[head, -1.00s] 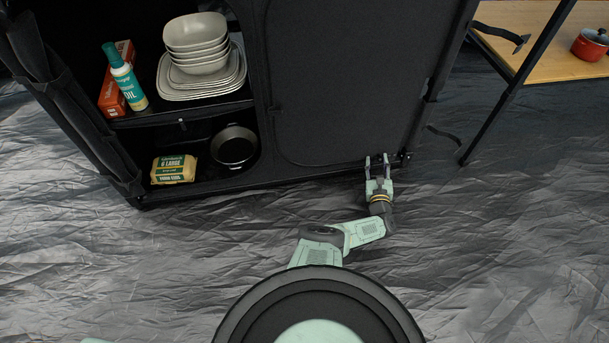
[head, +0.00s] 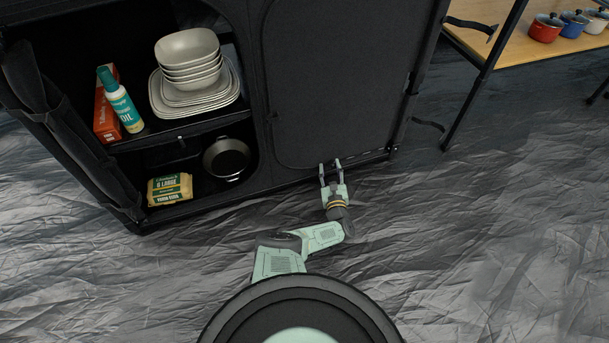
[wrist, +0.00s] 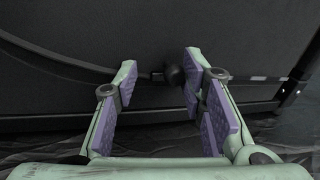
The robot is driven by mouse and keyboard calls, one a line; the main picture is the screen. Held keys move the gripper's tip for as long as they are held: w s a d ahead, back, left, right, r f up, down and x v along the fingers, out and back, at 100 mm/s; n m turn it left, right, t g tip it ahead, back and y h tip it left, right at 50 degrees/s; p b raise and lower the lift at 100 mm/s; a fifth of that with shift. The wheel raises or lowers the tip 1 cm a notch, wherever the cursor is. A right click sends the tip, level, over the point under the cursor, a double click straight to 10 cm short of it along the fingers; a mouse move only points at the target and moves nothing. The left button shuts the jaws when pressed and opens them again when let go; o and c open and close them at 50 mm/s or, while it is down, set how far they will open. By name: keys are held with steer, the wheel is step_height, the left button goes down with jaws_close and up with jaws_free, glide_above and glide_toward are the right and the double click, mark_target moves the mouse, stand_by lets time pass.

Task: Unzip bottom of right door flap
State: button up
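The right door flap (head: 340,80) is a black fabric panel that covers the right half of the black cabinet, and it looks closed. Its curved seam runs along the bottom and shows in the wrist view (wrist: 60,58). A small dark round knob (wrist: 174,75), apparently the zip pull, sits on that seam. My gripper (head: 329,165) is low at the flap's bottom edge. In the wrist view its purple-padded fingers (wrist: 160,84) are apart, with the knob between the tips, nearer the right finger. I cannot tell whether that finger touches it.
The cabinet's left half is open, with bowls and plates (head: 192,80), an oil bottle (head: 120,102), a pan (head: 227,158) and an egg carton (head: 170,189). A wooden table (head: 485,43) with pots stands at the right. The wrinkled grey groundsheet (head: 480,230) is clear in front.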

steer(key=a, duration=0.2)
steer(key=s+a+p, duration=0.1)
steer(key=a, duration=0.1)
steer(key=s+a, duration=0.1)
steer(key=a, duration=0.2)
steer(key=shift+s+p, duration=0.1)
steer(key=shift+p, duration=0.25)
steer(key=shift+a, duration=0.1)
steer(key=p, duration=0.8)
glide_toward(309, 166)
steer(key=s, duration=0.6)
steer(key=shift+s+d, duration=0.2)
steer(key=shift+f, duration=0.1)
